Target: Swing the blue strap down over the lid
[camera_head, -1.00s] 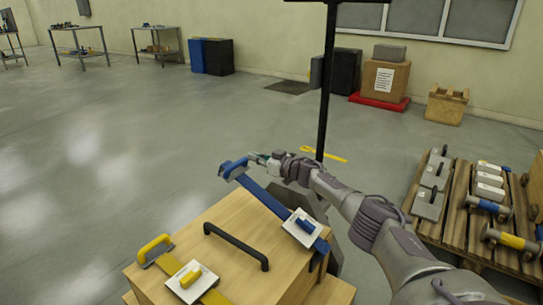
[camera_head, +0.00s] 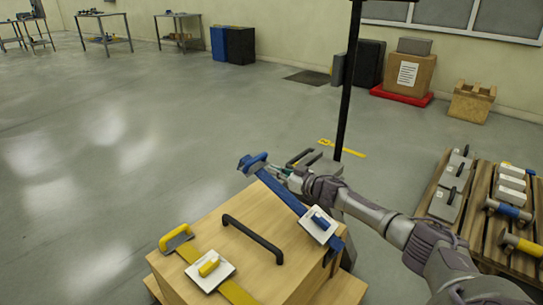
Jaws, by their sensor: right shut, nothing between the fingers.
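The wooden box (camera_head: 213,232) has a lid with a black bar handle (camera_head: 252,238). The blue strap (camera_head: 285,195) runs along the lid's far right edge, from a white plate with a blue knob (camera_head: 320,225) to a blue grip end (camera_head: 252,163) sticking out past the far corner. I cannot tell whether the strap touches the lid. My right gripper (camera_head: 281,173) is shut and empty, just right of the blue grip end and beside the strap. A yellow strap (camera_head: 236,291) with a yellow grip lies across the near left of the lid. My left gripper is not in view.
A black post (camera_head: 346,85) stands behind my right arm. A wooden pallet (camera_head: 432,207) with grey handled blocks and rollers is at the right. A carton (camera_head: 408,74) on a red base stands at the back. The floor left of the box is clear.

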